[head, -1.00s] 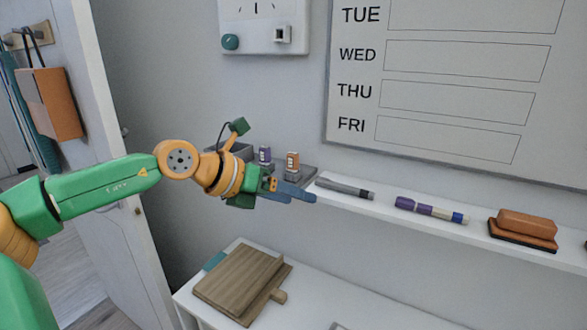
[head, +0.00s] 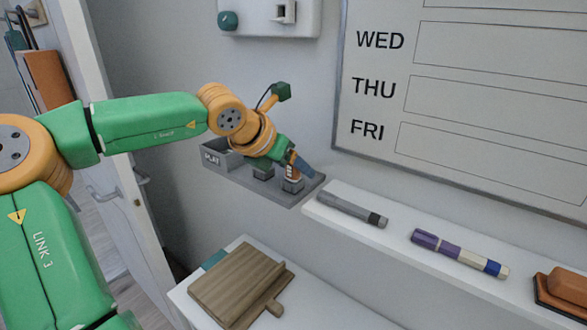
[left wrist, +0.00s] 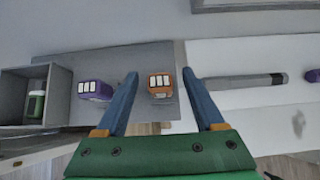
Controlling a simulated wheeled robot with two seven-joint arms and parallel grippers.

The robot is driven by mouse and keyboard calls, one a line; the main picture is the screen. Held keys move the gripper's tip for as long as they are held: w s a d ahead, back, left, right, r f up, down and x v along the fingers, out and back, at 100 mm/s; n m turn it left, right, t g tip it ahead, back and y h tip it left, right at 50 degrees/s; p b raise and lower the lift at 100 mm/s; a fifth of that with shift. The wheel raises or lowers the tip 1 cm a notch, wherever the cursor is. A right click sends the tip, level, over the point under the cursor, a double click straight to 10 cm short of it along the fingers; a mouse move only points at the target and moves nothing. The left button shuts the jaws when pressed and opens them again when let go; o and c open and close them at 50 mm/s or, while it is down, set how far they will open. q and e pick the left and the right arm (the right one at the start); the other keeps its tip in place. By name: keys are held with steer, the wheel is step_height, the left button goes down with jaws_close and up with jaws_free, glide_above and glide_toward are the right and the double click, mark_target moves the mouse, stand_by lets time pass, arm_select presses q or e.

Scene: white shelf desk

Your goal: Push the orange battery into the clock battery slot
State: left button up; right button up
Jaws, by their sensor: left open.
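The orange battery (head: 292,176) stands in a holder on the small grey wall shelf (head: 290,199). In the left wrist view the orange battery (left wrist: 161,86) shows between the two blue fingers. My left gripper (left wrist: 160,80) is open, with one finger on each side of the battery and a gap on both sides. In the head view my left gripper (head: 299,166) hangs over the battery, tilted down. The white clock (head: 285,18) is on the wall above, cut by the top edge, with a small square battery slot (head: 285,12). My right gripper is not in view.
A purple battery (left wrist: 95,90) stands left of the orange one. A grey bin (left wrist: 38,98) holds a green item. A white ledge carries a grey marker (head: 352,210), a purple-and-white marker (head: 459,254) and an orange eraser (head: 564,290). A wooden board (head: 238,284) lies below.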

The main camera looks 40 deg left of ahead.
arm_select(q)
steer(key=shift+x, duration=1.25)
steer(key=shift+w+f, duration=0.15)
steer(key=shift+w, duration=0.35)
steer(key=shift+s, duration=0.3)
steer(key=c, duration=0.9)
jaws_close()
steer(key=shift+w, duration=0.1)
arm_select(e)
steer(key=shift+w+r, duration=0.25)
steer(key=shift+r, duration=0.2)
